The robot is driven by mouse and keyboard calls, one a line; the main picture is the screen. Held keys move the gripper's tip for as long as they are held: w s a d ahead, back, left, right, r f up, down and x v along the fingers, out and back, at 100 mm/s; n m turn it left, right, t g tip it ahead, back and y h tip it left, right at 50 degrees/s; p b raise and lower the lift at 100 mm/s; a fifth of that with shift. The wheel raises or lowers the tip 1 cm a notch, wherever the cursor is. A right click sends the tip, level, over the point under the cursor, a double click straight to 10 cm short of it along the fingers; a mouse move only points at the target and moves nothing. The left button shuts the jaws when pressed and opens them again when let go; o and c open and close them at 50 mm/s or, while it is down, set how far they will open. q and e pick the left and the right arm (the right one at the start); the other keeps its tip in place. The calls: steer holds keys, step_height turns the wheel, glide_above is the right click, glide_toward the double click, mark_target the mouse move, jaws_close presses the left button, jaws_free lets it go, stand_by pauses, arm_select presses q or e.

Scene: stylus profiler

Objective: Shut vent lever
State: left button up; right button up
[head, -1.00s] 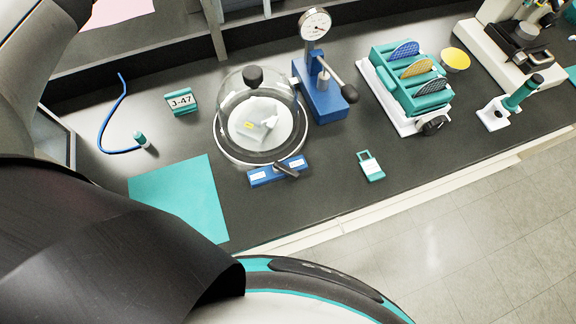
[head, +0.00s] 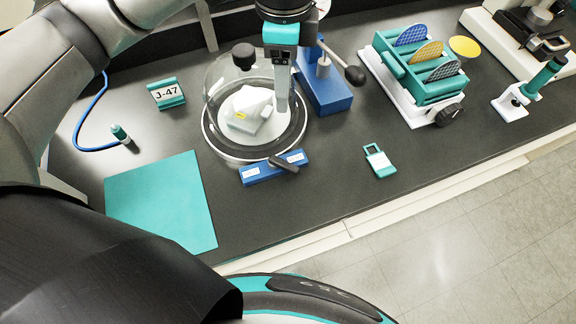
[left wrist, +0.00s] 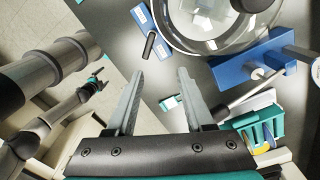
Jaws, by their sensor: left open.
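The vent lever (head: 283,165) is a short dark handle on a blue block (head: 262,174) with white labels, at the front foot of the glass bell jar (head: 213,90). It lies slantwise across the block. In the left wrist view the lever (left wrist: 149,45) shows beyond the fingertips, on the blue block (left wrist: 140,16). My left gripper (head: 282,106) hangs over the right side of the jar, behind and above the lever, apart from it. In the left wrist view the left gripper (left wrist: 160,76) is open and empty. A small teal and dark arm end (left wrist: 95,82), probably my right gripper, is too small to judge.
The blue gauge stand (head: 325,92) with a ball-ended handle is close right of my left gripper. A teal rack (head: 420,85), a teal tag (head: 379,162), a J-47 sign (head: 166,94) and a teal mat (head: 160,205) lie around. The counter before the block is clear.

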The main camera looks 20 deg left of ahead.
mark_target(288, 165)
arm_select(q)
steer(key=s+f+m+b, duration=0.1)
steer(key=f, duration=0.5)
steer(key=s+d+f+m+b, duration=0.1)
steer(key=f+m+b, duration=0.1)
steer(key=f, duration=0.3)
steer(key=s+f+m+b, duration=0.1)
steer(key=f+m+b, duration=0.1)
steer(key=f, duration=0.4)
steer(key=shift+s+d+f, duration=0.15)
steer(key=shift+d+f, duration=0.15)
steer(key=shift+f, duration=0.05)
arm_select(e)
step_height(288, 165, down, 6)
arm_select(q)
jaws_close()
